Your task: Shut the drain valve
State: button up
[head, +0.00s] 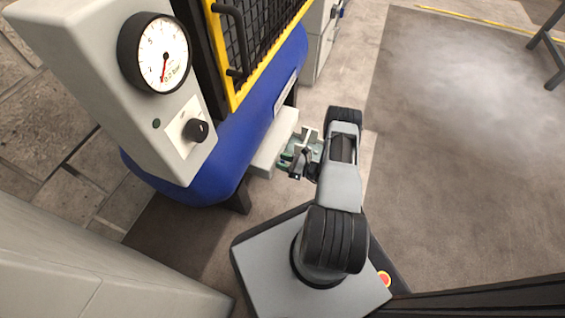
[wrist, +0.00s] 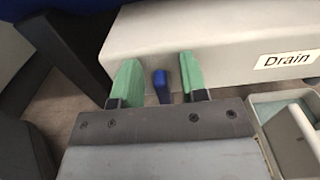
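The drain valve's blue handle (wrist: 161,84) shows in the wrist view in front of a pale box (wrist: 215,32) with a "Drain" label (wrist: 287,60). My gripper (wrist: 160,80) has its two green fingers apart, one on each side of the handle, with a visible gap on both sides. In the head view my gripper (head: 297,152) is beside the pale box (head: 273,143) under the blue tank (head: 240,145). The handle cannot be made out there, and the valve body behind it is hidden.
A grey panel with a pressure gauge (head: 160,53) and a black knob (head: 197,130) stands at upper left. A yellow-framed mesh guard (head: 262,45) is above the tank. An open grey container (wrist: 262,108) is at the wrist view's lower right. Floor (head: 450,150) at right is clear.

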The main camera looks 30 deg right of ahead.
aim_at(274, 167)
jog(key=shift+w, duration=0.1)
jog(key=shift+c, duration=0.3)
grip_shut()
jog(key=n, duration=0.3)
jog(key=s+a+n, duration=0.1)
jog(key=n, duration=0.5)
jog(key=shift+s+a+f, duration=0.15)
jog(key=shift+a+f, duration=0.05)
jog(key=shift+f, duration=0.2)
jog(key=n, duration=0.4)
jog(key=shift+s+a+f+n, duration=0.2)
jog(key=shift+f+n, duration=0.4)
jog(key=shift+n, duration=0.75)
jog(key=shift+f+n, duration=0.2)
jog(key=shift+n, duration=0.75)
